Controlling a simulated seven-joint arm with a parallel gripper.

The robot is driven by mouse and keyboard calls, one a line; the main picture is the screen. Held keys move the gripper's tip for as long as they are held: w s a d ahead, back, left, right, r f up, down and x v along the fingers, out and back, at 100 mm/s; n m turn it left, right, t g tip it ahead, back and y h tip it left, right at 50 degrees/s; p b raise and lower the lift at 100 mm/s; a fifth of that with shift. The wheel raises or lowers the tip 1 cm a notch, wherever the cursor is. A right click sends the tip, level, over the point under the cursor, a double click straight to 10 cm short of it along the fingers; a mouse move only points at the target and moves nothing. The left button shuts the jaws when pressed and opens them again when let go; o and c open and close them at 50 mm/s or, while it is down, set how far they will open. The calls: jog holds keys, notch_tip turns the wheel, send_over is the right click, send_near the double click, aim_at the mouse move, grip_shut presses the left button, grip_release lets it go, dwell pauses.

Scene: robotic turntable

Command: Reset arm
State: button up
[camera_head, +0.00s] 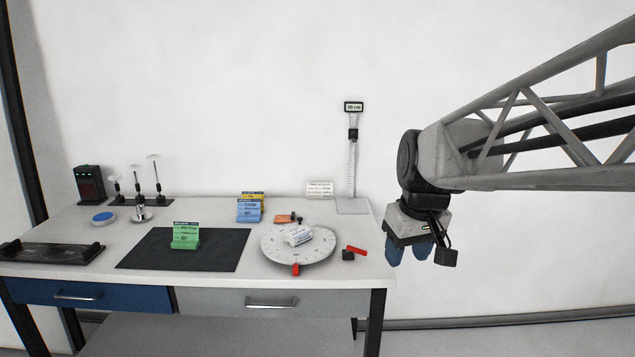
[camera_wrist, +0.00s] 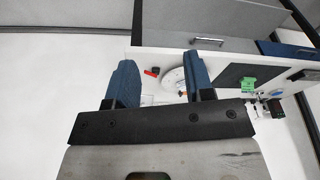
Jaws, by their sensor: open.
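My gripper (camera_head: 407,252) hangs in the air to the right of the table, clear of its right edge, with its blue fingers pointing down. In the wrist view its two blue fingers (camera_wrist: 161,84) stand apart with nothing held between them. The round white turntable (camera_head: 275,252) sits on the right part of the table, with a small white labelled item (camera_head: 298,235) on top and a red marker at its front edge. In the wrist view the turntable (camera_wrist: 174,80) is partly hidden behind the fingers.
The table (camera_head: 340,263) holds a black mat (camera_head: 222,255) with a green block (camera_head: 185,236), a blue block (camera_head: 249,210), a tall height gauge (camera_head: 352,160), a red-handled piece (camera_head: 356,250) and a black tray (camera_head: 50,254). The space around my gripper is free.

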jog(key=s+d+f+m, duration=0.1)
jog(key=s+f, duration=0.3)
jog(key=s, duration=0.5)
jog(key=s+d+f+m, duration=0.1)
jog(key=s+f, duration=0.3)
jog(key=s, duration=0.5)
jog(key=shift+s+d+f+m+t+h, duration=0.2)
jog(key=shift+s+d+m+t+h, duration=0.15)
jog(key=shift+m, duration=0.55)
